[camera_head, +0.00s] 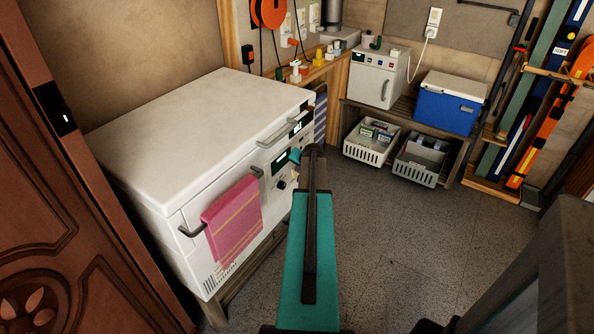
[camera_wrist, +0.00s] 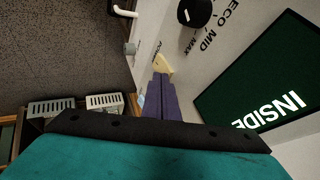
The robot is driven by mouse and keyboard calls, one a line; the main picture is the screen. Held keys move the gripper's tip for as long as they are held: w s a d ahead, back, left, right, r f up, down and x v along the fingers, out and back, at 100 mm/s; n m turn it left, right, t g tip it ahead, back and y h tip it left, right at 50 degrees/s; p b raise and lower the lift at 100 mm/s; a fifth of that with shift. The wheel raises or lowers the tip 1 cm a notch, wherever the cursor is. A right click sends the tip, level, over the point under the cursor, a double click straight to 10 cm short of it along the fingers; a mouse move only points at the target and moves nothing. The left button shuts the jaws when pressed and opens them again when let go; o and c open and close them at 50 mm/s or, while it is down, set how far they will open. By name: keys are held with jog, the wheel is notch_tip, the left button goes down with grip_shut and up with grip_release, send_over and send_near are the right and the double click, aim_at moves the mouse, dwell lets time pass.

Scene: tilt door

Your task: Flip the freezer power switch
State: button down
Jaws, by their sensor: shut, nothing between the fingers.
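The white chest freezer (camera_head: 205,115) stands along the left wall with its lid closed. Its front has a control panel with a dark display (camera_wrist: 262,85) and a black dial (camera_wrist: 194,13) marked ECO, MID and MAX. A small cream power switch (camera_wrist: 163,64) sits beside the word POWER in the wrist view. My gripper (camera_wrist: 160,82) has its purple fingers together, with nothing between them. Their tips are at the switch's near end, looking close to or against it; I cannot tell if they touch. In the head view my arm hides the switch and the fingers.
A pink towel (camera_head: 234,219) hangs on the freezer's front rail. A wooden bench with a small white appliance (camera_head: 377,79), a blue cooler (camera_head: 447,107) and white baskets (camera_head: 371,142) stands at the back. A carved wooden door (camera_head: 75,200) is at left. The grey floor (camera_head: 425,235) is clear.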

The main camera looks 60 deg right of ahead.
jog(key=b+v, duration=0.1)
jog(key=v, duration=1)
jog(key=shift+s+d+r, duration=0.25)
jog(key=shift+s+r, duration=0.1)
jog(key=shift+s, duration=0.15)
